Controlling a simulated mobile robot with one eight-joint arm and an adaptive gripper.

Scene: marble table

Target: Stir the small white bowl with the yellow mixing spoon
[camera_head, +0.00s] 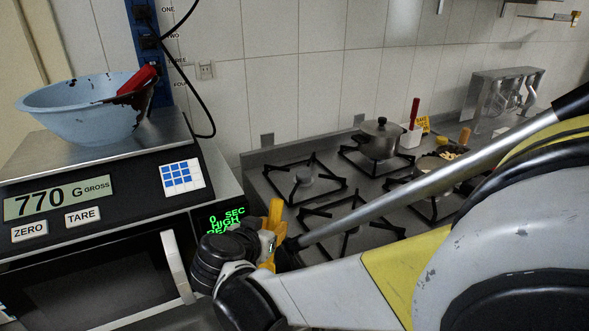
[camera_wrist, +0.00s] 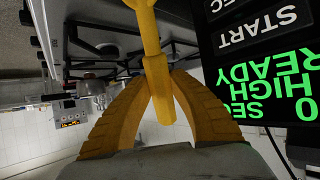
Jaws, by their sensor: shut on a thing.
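My gripper (camera_head: 268,245) is in front of the stove's near left corner, beside the microwave display. In the wrist view its two ribbed yellow fingers (camera_wrist: 160,88) are closed around a yellow handle, which I take to be the yellow mixing spoon (camera_wrist: 148,35). The spoon's far end is cut off there. In the head view a yellow upright piece (camera_head: 276,212) rises at the gripper; I cannot tell spoon from finger. No clear small white bowl shows. A small white container (camera_head: 411,137) with a red handle in it stands behind the stove.
A light blue bowl (camera_head: 80,108) with a red-handled tool sits on a scale (camera_head: 90,195) reading 770. The stove (camera_head: 300,215) carries a lidded pot (camera_head: 380,140) and a pan of food (camera_head: 440,163). A microwave (camera_head: 95,268) stands below the scale.

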